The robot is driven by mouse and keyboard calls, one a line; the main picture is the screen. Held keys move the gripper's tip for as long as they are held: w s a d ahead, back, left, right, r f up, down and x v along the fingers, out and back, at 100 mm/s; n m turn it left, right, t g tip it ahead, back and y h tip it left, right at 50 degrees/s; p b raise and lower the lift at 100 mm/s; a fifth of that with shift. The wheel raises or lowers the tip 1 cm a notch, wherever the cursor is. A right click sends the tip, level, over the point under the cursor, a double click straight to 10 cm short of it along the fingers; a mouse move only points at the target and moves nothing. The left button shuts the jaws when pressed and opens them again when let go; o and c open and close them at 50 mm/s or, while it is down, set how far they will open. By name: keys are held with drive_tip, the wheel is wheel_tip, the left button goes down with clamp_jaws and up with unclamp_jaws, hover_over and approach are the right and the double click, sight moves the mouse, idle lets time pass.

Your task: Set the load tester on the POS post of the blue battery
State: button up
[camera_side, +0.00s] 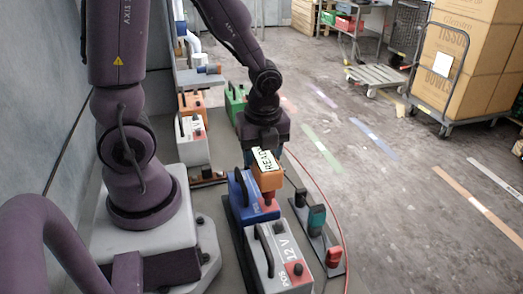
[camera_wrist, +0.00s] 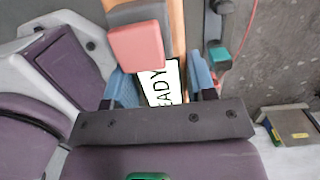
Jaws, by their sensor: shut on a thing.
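The load tester (camera_side: 267,177) is an orange block with a white READY label. My gripper (camera_side: 265,150) is shut on it and points down. In the wrist view the label (camera_wrist: 160,84) shows between the two blue-grey fingers of my gripper (camera_wrist: 164,82). The blue battery (camera_side: 240,193) stands below and slightly left of the tester in the side view. Its red post patch (camera_side: 269,207) with a dark post lies right under the tester. I cannot tell whether the tester touches the post. The tester's underside is hidden.
A grey 12 V battery (camera_side: 267,262) with a red POS patch stands in front of the blue one. A rack with a teal-handled tool (camera_side: 317,219) and a red-handled one stands to the right. White, orange and green batteries (camera_side: 235,99) stand behind. A red cable (camera_side: 325,192) curves along the right.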

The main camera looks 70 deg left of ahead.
drive_tip(key=shift+f, duration=1.2)
drive_tip(key=o, duration=1.4)
drive_tip(key=shift+f, duration=0.1)
wheel_tip(320, 180, up, 13)
drive_tip(key=d, duration=0.1)
drive_tip(key=shift+d, duration=0.3)
wheel_tip(320, 180, up, 8)
drive_tip(key=n+t+h, duration=0.1)
drive_tip(key=n+t, duration=0.5)
drive_tip(key=n, duration=1.2)
hover_over(264, 157)
drive_tip(key=s+d, duration=0.4)
drive_tip(key=d, duration=0.1)
drive_tip(key=shift+w+a+f, duration=0.15)
drive_tip(key=shift+w+a, duration=0.05)
